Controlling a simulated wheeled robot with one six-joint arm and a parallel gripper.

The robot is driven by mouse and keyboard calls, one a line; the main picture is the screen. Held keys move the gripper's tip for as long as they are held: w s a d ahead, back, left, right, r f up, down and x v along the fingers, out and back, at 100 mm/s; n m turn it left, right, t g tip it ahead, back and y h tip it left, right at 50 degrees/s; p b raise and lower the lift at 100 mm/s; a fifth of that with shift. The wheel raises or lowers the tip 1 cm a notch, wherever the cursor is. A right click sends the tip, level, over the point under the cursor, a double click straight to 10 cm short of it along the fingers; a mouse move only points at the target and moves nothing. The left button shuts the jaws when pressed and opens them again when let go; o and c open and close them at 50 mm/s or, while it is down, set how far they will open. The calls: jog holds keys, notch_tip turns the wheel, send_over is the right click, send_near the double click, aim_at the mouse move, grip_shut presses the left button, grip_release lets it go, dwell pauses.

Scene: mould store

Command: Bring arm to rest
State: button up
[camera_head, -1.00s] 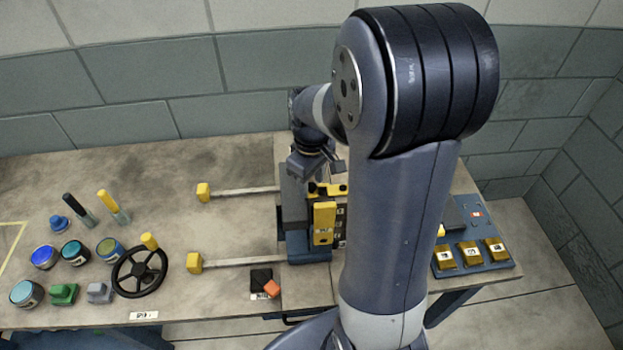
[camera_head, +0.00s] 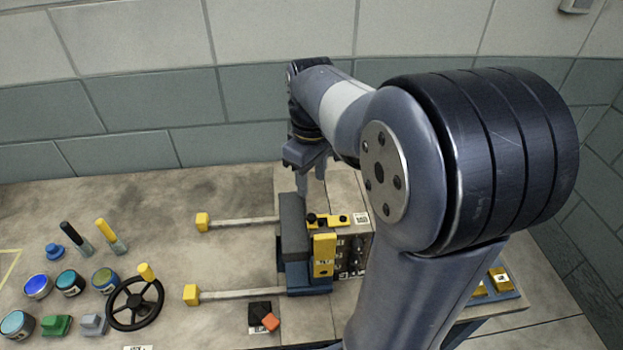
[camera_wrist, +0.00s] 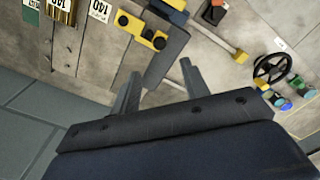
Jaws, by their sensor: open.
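My gripper (camera_head: 312,178) hangs above the back of the bench (camera_head: 150,215), behind the dark block of the clamp fixture (camera_head: 294,228). In the wrist view, the two fingers of my gripper (camera_wrist: 158,88) are spread apart with nothing between them. The gripper is clear of the fixture. My arm covers part of the bench's right side in the head view.
Two rods with yellow ends (camera_head: 202,222) run left from the fixture. A black handwheel (camera_head: 135,303), pots and handles stand at left. A black and orange item (camera_head: 263,317) lies in front. Brass blocks (camera_head: 500,281) sit at right. The wall (camera_head: 120,152) rises behind.

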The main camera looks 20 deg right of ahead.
aim_at(312, 216)
notch_tip(312, 216, down, 11)
jog(key=shift+p, duration=0.3)
jog(key=shift+w, duration=0.1)
dwell(0.4)
